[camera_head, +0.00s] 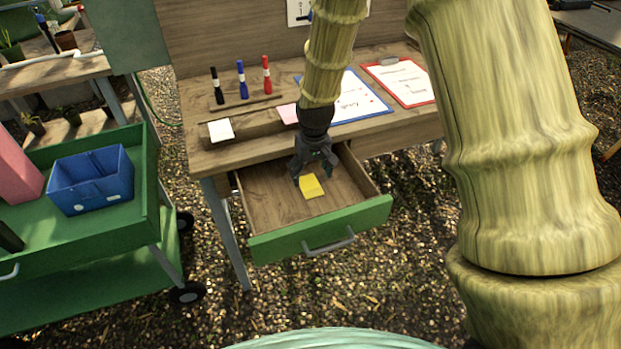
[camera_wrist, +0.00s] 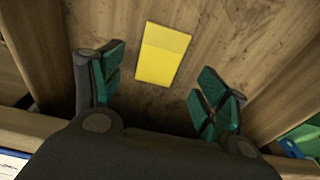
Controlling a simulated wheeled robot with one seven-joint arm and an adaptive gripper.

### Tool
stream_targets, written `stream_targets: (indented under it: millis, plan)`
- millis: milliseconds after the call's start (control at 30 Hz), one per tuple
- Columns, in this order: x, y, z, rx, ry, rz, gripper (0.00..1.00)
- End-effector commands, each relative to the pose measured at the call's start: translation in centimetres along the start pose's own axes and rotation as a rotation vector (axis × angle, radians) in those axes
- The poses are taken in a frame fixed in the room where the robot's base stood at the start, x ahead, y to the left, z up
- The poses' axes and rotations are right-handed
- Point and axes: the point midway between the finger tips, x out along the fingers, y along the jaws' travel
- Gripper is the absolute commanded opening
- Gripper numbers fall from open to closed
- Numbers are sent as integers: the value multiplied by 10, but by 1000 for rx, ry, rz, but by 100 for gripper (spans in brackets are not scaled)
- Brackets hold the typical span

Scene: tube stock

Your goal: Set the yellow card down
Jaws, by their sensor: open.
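The yellow card (camera_head: 311,187) lies on the wooden floor of the open drawer (camera_head: 262,205). It also shows in the wrist view (camera_wrist: 162,54), flat on the wood, past the fingertips and between their lines. A crease or edge runs across it. My gripper (camera_head: 314,174) is over the drawer, just behind the card as the head view shows it. In the wrist view my gripper (camera_wrist: 158,82) has its green-padded fingers wide apart with nothing between them. The card looks clear of both fingers.
The desk top (camera_head: 260,152) above the drawer holds a white card (camera_head: 221,130), a pink card (camera_head: 287,113), several markers and two clipboards. A green cart (camera_head: 100,232) with a blue bin (camera_head: 92,180) stands at left. The drawer floor around the card is bare.

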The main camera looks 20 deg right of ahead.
Motion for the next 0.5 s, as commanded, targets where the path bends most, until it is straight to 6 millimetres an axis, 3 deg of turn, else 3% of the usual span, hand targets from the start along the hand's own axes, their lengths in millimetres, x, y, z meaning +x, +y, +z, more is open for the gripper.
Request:
stream_targets:
  millis: [500]
  plan:
    - [-68, 0, 0, 0, 2, 0, 74]
